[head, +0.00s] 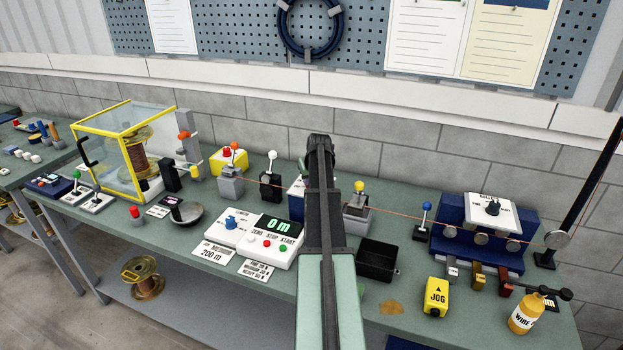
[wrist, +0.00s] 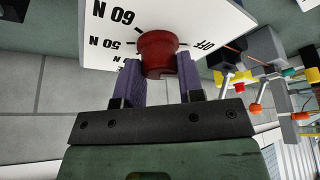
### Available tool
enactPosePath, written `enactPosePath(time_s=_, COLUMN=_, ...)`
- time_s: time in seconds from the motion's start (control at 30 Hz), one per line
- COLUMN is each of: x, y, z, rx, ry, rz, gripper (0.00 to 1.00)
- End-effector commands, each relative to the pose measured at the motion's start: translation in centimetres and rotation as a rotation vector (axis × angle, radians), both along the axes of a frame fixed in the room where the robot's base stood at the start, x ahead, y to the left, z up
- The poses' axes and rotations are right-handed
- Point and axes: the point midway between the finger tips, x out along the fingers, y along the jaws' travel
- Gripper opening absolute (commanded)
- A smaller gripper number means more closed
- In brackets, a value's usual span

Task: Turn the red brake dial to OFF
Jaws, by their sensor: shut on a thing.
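The red brake dial (wrist: 158,45) shows at the top middle of the wrist view, on a white scale plate (wrist: 215,22) with black marks. The plate reads 60 N, 50 N and, on the dial's right, OFF, all turned over in this view. My gripper (wrist: 160,60) has its two purple-grey fingers on either side of the dial, shut on it. I cannot make out a pointer on the dial. In the head view my gripper (head: 320,142) is seen from behind, and my arm hides the dial.
A white counter box (head: 265,238) reading 0 m stands left of my arm. A yellow-framed guard (head: 110,150) with a copper spool is at the left. Right of my arm are a yellow-knobbed lever (head: 359,187), a black open bin (head: 378,262) and a blue selector unit (head: 455,240). A thin wire crosses the bench.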

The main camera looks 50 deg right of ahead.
Motion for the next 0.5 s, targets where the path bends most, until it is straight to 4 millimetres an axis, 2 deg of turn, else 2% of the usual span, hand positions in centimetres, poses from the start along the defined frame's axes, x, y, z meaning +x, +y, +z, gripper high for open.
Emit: enactPosePath(time_s=0.5, x=-0.04, y=-0.02, z=-0.01, rx=0.001, ry=0.001, rz=0.101, gripper=0.12)
